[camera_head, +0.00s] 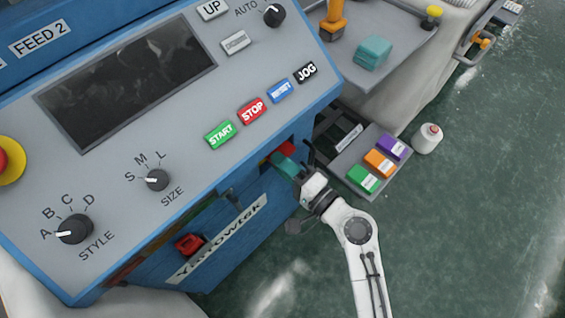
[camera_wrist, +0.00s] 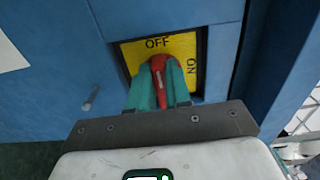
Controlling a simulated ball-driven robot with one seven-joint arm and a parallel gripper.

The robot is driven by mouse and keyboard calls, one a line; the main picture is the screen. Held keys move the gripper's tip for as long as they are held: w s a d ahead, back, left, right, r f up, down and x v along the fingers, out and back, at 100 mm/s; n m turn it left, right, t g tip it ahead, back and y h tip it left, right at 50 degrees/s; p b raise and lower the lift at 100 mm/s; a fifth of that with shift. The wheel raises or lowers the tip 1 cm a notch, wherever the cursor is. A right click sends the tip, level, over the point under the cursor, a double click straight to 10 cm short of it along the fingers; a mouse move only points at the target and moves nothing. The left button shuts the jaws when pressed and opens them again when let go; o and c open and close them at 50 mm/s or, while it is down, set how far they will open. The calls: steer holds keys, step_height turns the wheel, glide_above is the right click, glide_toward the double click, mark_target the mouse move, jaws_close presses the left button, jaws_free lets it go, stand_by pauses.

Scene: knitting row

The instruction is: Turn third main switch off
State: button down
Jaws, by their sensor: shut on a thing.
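The main switch is a red handle (camera_wrist: 160,82) on a yellow plate (camera_wrist: 184,48) in the wrist view. OFF is printed above the handle and ON at its right side. The handle stands roughly upright in the picture, its upper end just under OFF. The teal fingers of my gripper (camera_wrist: 158,80) are shut on the handle, one on each side. In the head view my gripper (camera_head: 284,165) reaches the blue cabinet's right end. There the fingers and the panel edge hide most of the switch.
A grey control panel (camera_head: 120,150) with knobs and buttons overhangs the blue cabinet (camera_head: 228,235). Another red part (camera_head: 189,243) sits lower on the cabinet front. Green floor (camera_head: 470,220) beyond is clear.

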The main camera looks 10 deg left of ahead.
steer(key=c, duration=1.1)
jaws_free()
steer(key=shift+o, duration=0.2)
steer(key=v, duration=1)
steer(key=shift+s+d+b, duration=0.3)
steer(key=shift+b, duration=0.15)
steer(key=s+d+n+g+h+p, duration=0.3)
steer(key=s+d+g+h+p, duration=0.2)
steer(key=s+d+h, duration=0.2)
steer(key=s+d+n+g+h+p, duration=0.4)
steer(key=s+d+h, duration=0.3)
steer(key=d, duration=0.8)
steer(key=s+g+p, duration=0.1)
steer(key=s, duration=0.2)
steer(key=shift+s+d+r, duration=0.3)
steer(key=shift+s+d, duration=0.1)
